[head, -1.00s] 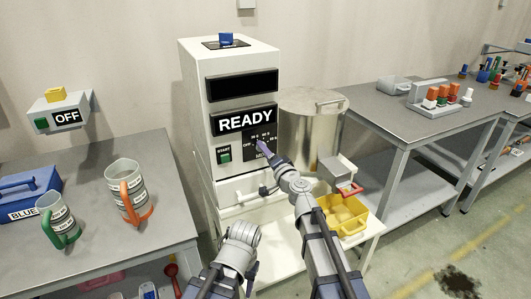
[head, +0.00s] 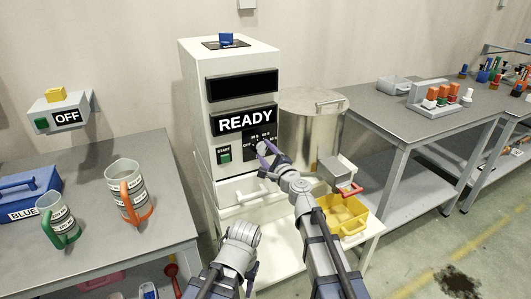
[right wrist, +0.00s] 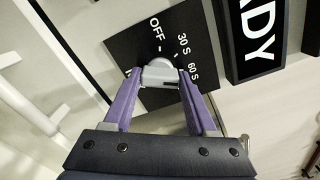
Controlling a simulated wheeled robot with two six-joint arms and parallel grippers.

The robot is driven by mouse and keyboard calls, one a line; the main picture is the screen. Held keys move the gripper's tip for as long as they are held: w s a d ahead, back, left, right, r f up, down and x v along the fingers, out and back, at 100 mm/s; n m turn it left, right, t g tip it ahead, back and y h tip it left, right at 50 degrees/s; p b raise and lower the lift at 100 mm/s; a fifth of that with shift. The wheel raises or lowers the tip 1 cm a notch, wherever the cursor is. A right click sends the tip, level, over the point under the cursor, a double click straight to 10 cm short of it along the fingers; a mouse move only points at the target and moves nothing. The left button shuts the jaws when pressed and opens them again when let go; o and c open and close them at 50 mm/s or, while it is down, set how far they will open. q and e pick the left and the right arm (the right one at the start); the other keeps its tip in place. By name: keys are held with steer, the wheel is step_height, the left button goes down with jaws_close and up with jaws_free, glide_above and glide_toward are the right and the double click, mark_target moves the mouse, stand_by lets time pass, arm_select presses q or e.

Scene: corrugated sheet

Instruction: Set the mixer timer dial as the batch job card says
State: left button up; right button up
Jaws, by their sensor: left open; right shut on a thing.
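The white mixer cabinet (head: 193,95) carries a display (head: 245,120) reading READY. Below it is a black dial panel (head: 253,139). The right wrist view shows the panel (right wrist: 133,45) with OFF, 30 S and 60 S marks. My right gripper (right wrist: 159,76) is shut on the grey timer dial (right wrist: 158,68), one purple finger on each side. The fingers partly cover the dial and other marks, so I cannot tell its setting. In the head view my right gripper (head: 264,150) is at the panel. My left gripper (head: 248,277) is low, open and empty. I see no job card.
A green START button (head: 223,155) is left of the dial. A steel pot (head: 309,130) and yellow bin (head: 345,225) stand to the right. The left table (head: 155,228) holds labelled jugs and a blue box (head: 30,190). A wall switch box (head: 67,118) reads OFF.

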steer(key=m, duration=0.4)
steer(key=shift+m, duration=2)
steer(key=o, duration=1.4)
steer(key=shift+c, duration=0.2)
steer(key=v, duration=0.8)
steer(key=shift+a, duration=0.1)
